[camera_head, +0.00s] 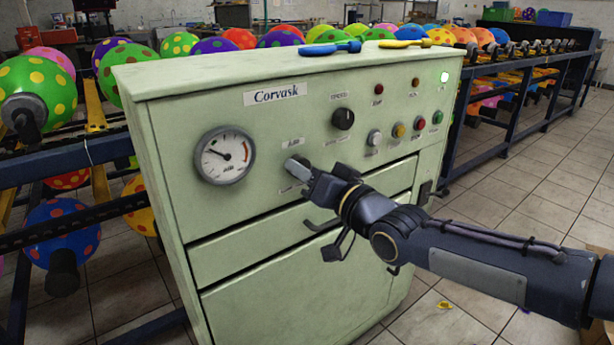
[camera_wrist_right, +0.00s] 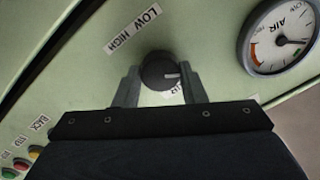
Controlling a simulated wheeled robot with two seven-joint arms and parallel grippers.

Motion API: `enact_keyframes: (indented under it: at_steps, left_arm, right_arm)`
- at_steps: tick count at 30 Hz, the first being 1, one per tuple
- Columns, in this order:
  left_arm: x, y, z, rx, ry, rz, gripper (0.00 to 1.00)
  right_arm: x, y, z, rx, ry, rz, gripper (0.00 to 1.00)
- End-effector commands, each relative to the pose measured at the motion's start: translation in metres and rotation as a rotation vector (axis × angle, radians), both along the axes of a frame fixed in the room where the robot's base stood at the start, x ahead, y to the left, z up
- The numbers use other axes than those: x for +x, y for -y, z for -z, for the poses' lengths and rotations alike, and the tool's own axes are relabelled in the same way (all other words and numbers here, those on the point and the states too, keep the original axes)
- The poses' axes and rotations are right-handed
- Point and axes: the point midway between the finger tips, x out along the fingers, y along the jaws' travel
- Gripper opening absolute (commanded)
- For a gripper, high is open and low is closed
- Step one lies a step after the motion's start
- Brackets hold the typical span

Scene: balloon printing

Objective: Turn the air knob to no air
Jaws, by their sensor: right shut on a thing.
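The air knob (camera_wrist_right: 160,70) is a dark round knob with a pale pointer line, on the pale green panel of the machine (camera_head: 220,120). My right gripper (camera_wrist_right: 160,88) has one finger on each side of the knob and is shut on it. In the head view my right gripper (camera_head: 297,170) is at the panel below the AIR label, and it mostly hides the knob. The air gauge (camera_head: 225,155) is left of the knob; it also shows in the wrist view (camera_wrist_right: 279,36). A LOW HIGH label (camera_wrist_right: 133,30) sits beside the knob. My left gripper is not in view.
A speed knob (camera_head: 343,118) and several coloured buttons (camera_head: 398,130) are on the panel right of my gripper. Drawers (camera_head: 250,246) are below. Blue and yellow tools (camera_head: 330,47) lie on top. Balloon racks (camera_head: 520,85) stand on both sides.

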Motion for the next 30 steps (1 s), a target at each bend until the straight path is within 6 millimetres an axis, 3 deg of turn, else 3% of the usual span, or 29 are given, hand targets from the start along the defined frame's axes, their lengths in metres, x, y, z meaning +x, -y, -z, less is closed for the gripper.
enact_keyframes:
  at_steps: [30]
  left_arm:
    - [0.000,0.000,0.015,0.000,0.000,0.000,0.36]
  right_arm:
    - [0.000,0.000,0.000,-0.781,0.564,-0.002,0.15]
